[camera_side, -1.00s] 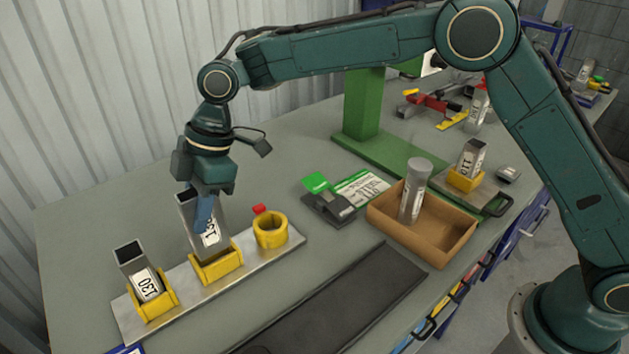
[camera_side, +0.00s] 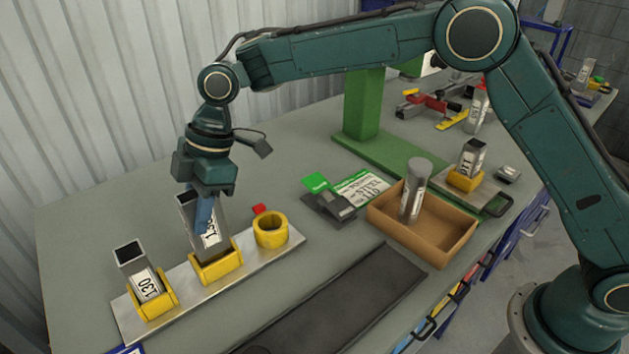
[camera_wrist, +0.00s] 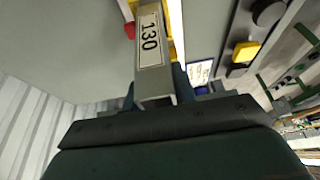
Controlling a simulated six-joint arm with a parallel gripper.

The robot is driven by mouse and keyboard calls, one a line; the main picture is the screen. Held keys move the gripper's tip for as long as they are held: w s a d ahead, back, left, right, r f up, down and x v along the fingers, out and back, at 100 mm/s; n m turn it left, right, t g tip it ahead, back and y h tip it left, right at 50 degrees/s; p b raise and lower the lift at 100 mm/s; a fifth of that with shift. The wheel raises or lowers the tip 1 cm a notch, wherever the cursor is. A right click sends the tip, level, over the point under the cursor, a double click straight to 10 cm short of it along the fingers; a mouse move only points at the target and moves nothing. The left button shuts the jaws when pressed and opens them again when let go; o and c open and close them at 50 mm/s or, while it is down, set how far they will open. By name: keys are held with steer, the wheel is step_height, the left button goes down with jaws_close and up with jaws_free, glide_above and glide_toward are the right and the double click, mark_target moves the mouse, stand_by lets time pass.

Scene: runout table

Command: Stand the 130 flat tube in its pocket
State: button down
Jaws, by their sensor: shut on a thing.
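The 130 flat tube (camera_side: 189,212) is a grey metal tube with a white label; the 130 shows clearly in the wrist view (camera_wrist: 151,45). My gripper (camera_side: 205,213) is shut on it, with blue fingers at its upper part. The tube stands roughly upright at the middle yellow pocket (camera_side: 217,268), its lower end hidden behind the pocket's front wall. I cannot tell whether it is fully seated. The pocket is on a pale metal strip (camera_side: 195,295). Another tube labelled 130 (camera_side: 146,284) stands in the left yellow pocket (camera_side: 157,306).
An empty yellow round holder (camera_side: 270,230) is right of the middle pocket, with a red piece (camera_side: 259,209) behind it. A brown tray (camera_side: 447,243) holds a round tube (camera_side: 415,190). A dark mat (camera_side: 335,305) lies in front. A green column (camera_side: 362,105) stands behind.

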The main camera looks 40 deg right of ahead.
steer(key=shift+f, duration=2.4)
stand_by(0.4)
steer(key=c, duration=1)
jaws_free()
steer(key=shift+c, duration=0.2)
steer(key=v, duration=1.3)
steer(key=shift+d+r, duration=0.15)
steer(key=shift+r, duration=0.15)
